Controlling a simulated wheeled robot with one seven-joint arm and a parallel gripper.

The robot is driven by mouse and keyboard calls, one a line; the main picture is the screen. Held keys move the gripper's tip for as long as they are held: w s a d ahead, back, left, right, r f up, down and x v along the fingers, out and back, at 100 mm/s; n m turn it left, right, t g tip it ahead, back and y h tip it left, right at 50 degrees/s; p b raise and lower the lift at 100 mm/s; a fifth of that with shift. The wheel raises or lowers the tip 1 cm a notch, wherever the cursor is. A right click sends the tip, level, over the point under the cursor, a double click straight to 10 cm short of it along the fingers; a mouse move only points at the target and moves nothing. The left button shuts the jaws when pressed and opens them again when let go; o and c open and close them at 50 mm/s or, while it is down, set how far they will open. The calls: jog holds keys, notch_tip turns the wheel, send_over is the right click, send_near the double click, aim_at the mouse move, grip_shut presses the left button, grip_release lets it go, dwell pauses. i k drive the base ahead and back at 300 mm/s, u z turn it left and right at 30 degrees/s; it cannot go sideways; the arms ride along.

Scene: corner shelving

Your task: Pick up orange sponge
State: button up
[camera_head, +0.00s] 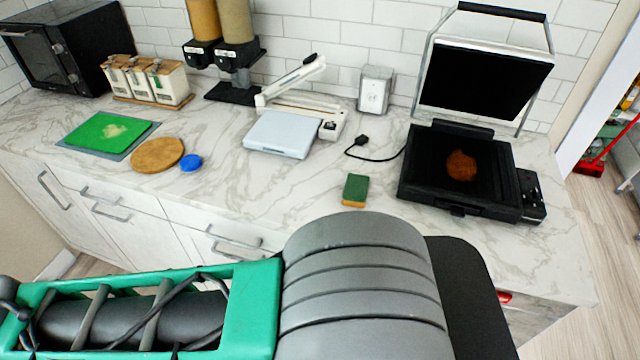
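A small sponge (355,190) lies on the marble counter, left of the open grill press and close to the counter's front edge. Its top is dark green and its front side is orange-yellow. No other sponge shows. My arm, with a teal link and a grey rounded joint, crosses the bottom of the view in front of the counter. My gripper does not show in this view. Nothing covers the sponge.
The grill press (458,180) stands open at the right, a brown patty (461,166) on its plate. A pale blue-white slicer board (280,134), green cutting mat (108,131), round wooden board (157,155) and blue lid (191,162) lie leftward. Counter around the sponge is clear.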

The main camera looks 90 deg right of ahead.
aim_at(355, 194)
jog(key=k, duration=0.5)
jog(key=z, duration=1)
jog(key=i, duration=0.5)
